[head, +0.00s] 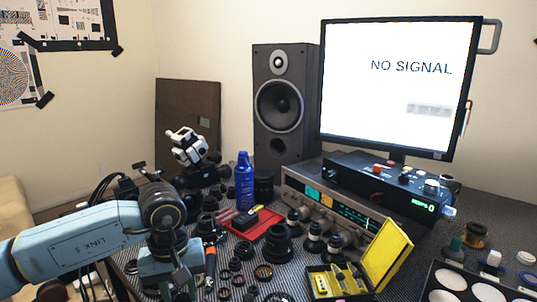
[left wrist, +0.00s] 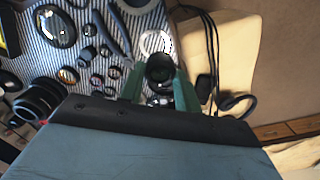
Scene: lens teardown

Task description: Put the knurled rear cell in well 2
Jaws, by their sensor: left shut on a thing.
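My left gripper (head: 178,290) is low over the left front part of the bench. In the left wrist view its green fingers (left wrist: 159,88) are shut on a dark round lens cell (left wrist: 160,70). I take this for the knurled rear cell, but its knurling is too small to make out. A dark tray (head: 433,284) with several round white wells is at the bottom right of the head view, well away from the left gripper and partly cut off. No well numbers are readable, so I cannot tell which is well 2. My right gripper is not in view.
Lens barrels and rings crowd the mat around the left gripper, with an orange-handled tool (head: 210,263) close by.

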